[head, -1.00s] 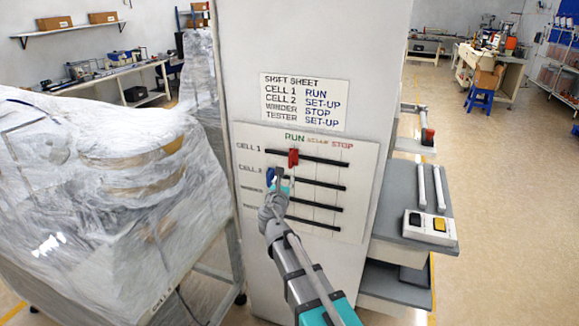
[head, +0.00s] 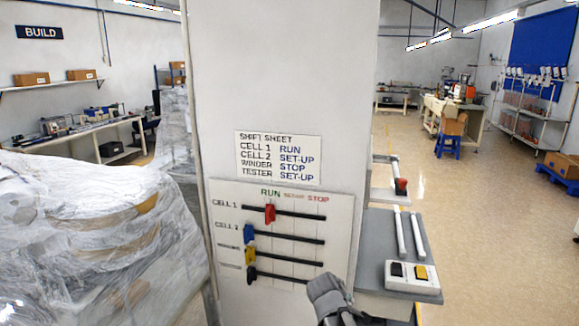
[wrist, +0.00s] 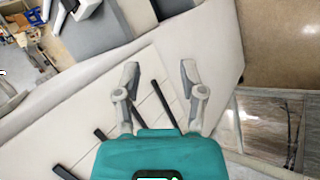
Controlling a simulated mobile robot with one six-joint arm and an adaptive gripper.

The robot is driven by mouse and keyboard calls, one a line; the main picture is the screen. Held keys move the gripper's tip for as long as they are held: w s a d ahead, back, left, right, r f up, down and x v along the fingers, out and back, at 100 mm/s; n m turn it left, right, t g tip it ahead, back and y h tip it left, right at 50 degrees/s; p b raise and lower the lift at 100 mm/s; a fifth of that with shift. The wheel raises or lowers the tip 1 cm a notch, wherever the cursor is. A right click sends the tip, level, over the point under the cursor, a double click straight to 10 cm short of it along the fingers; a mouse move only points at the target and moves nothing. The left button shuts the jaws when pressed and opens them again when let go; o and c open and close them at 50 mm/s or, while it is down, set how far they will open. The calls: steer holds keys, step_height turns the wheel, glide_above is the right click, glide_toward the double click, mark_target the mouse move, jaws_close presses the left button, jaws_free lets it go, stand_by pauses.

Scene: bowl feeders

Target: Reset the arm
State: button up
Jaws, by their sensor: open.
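My gripper (wrist: 160,74) is open in the wrist view, with nothing between its two grey fingers. The pale slider board and its dark slots lie beyond them. In the head view a grey part of my arm shows at the bottom, by the board's lower right corner. The slider board (head: 333,215) is on a white column. Its red slider (head: 270,214) is under RUN in the CELL 1 row. The blue slider (head: 249,232), yellow slider (head: 250,255) and black slider (head: 251,274) are at the left ends of their slots.
A shift sheet (head: 277,158) hangs above the board. To the right is a grey shelf (head: 375,240) with two white bars and a switch box (head: 412,276). A plastic-wrapped machine (head: 90,230) stands close at left. Open floor lies at right.

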steer(key=s+f+m+g+y, duration=0.4)
steer(key=s+m, duration=0.5)
steer(key=s, duration=0.3)
steer(key=shift+d+g+y, duration=0.3)
steer(key=shift+g+y, duration=0.4)
